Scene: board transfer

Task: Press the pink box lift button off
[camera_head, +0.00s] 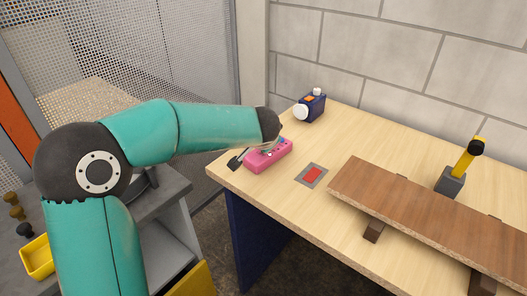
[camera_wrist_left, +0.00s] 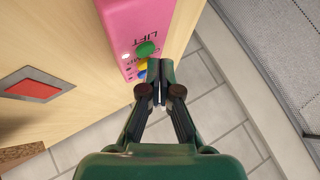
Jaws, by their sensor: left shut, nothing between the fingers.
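The pink box (camera_head: 277,158) lies near the left edge of the wooden table, partly hidden by my left arm's end. Whether the tips touch a button cannot be told. My right gripper is not in view.
A red square in a grey frame (camera_head: 312,174) lies right of the box. A brown board (camera_head: 420,212) rests on supports at the right. A yellow-handled tool (camera_head: 463,164) stands behind it. A dark blue device (camera_head: 313,105) sits at the back.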

